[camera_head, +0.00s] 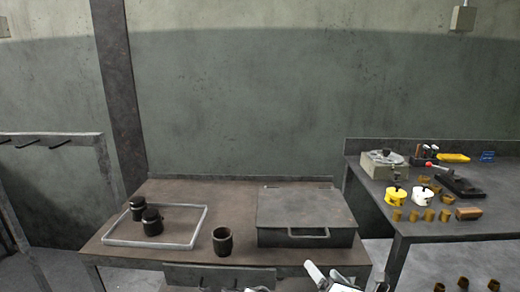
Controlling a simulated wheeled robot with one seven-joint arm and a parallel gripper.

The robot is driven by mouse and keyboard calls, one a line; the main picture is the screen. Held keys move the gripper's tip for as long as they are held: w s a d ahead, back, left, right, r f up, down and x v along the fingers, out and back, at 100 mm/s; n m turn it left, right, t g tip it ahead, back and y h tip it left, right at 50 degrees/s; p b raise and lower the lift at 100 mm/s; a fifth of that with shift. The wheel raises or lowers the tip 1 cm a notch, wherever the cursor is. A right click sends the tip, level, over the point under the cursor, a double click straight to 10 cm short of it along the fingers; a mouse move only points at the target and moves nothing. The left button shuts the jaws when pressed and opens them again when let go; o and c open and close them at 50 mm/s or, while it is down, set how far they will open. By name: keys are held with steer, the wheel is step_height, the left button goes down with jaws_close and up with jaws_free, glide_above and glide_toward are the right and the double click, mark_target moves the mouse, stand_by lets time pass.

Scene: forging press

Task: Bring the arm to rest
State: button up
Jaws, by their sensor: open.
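My gripper (335,279) shows only in part at the bottom edge, right of the middle, as white and dark metal pieces cut off by the frame. It is open, and I see nothing held in it. It is in front of the brown workbench (175,190), low and near me. The rest of my arm is mostly out of view.
The bench bears a light-rimmed tray (186,243) with two dark cups, another cup (222,241), and a lidded metal box (306,213). A right-hand table (415,180) holds yellow and white pots and several small brown cups. A rack (55,150) stands left.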

steer(key=s+d+f+m+g+h, duration=0.2)
steer(key=s+f+m+g+h, duration=0.25)
steer(key=m, duration=0.85)
steer(key=s+a+r+m+g, duration=0.7)
steer(key=s+m, duration=0.1)
steer(key=s+d+r+m+g, duration=0.2)
steer(key=s+r+m+g, duration=0.2)
steer(key=s+r, duration=1)
steer(key=shift+s+d+r, duration=0.35)
steer(key=shift+s+r, duration=0.05)
steer(key=shift+r, duration=0.4)
